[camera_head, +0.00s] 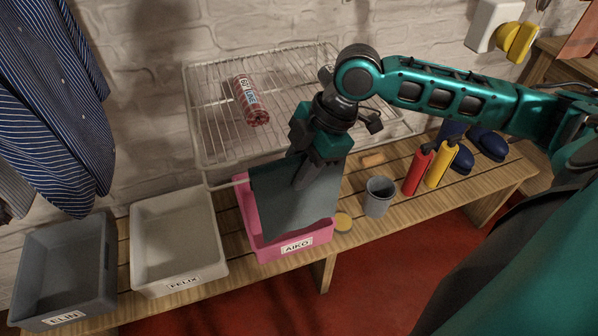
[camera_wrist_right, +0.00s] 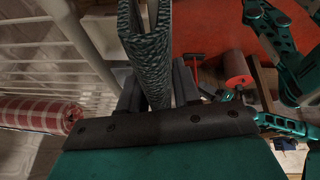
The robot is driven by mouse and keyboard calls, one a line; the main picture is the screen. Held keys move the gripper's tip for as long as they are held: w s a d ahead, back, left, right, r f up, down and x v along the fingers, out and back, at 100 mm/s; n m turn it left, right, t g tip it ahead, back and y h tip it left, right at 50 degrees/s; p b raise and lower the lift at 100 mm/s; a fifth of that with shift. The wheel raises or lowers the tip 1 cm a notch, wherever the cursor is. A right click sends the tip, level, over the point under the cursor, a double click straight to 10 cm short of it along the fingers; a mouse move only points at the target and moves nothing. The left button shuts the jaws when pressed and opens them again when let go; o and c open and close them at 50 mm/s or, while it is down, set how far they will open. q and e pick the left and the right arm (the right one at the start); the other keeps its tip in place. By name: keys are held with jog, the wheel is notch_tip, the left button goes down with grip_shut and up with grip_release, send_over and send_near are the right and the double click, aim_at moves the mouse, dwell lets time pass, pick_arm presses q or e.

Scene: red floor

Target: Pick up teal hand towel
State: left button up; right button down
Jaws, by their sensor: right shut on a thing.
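The teal hand towel (camera_head: 287,209) is a dark grey-teal cloth hanging from my right gripper (camera_head: 304,178) in the head view. It hangs over the pink bin labelled AIKO (camera_head: 249,205) and hides much of its inside. I cannot tell whether its lower edge touches the bin. In the right wrist view the towel (camera_wrist_right: 148,50) is folded, with a ribbed texture, and sits between the fingers of my right gripper (camera_wrist_right: 158,88), which is shut on it. My left gripper does not show.
A wire rack (camera_head: 215,140) behind holds a red checked roll (camera_head: 250,100). On the wooden bench (camera_head: 400,212) stand a beige FELIX bin (camera_head: 183,286), a grey ELIN bin (camera_head: 75,305), a grey cup (camera_head: 378,197), a red bottle (camera_head: 417,172), a yellow bottle (camera_head: 440,165) and blue shoes (camera_head: 487,144).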

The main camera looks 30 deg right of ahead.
notch_tip(320, 180, up, 10)
jog(key=shift+s+r, duration=0.1)
jog(key=shift+s, duration=0.05)
pick_arm(q)
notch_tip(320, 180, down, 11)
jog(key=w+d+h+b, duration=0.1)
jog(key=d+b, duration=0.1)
jog(key=b, duration=1.3)
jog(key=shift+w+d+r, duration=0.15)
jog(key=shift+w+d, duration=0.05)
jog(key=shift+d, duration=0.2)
pick_arm(e)
jog(key=s+a, duration=0.3)
jog(key=s, duration=1.1)
jog(key=shift+a+r, duration=0.15)
jog(key=shift+a, duration=0.05)
jog(key=shift+w, duration=0.1)
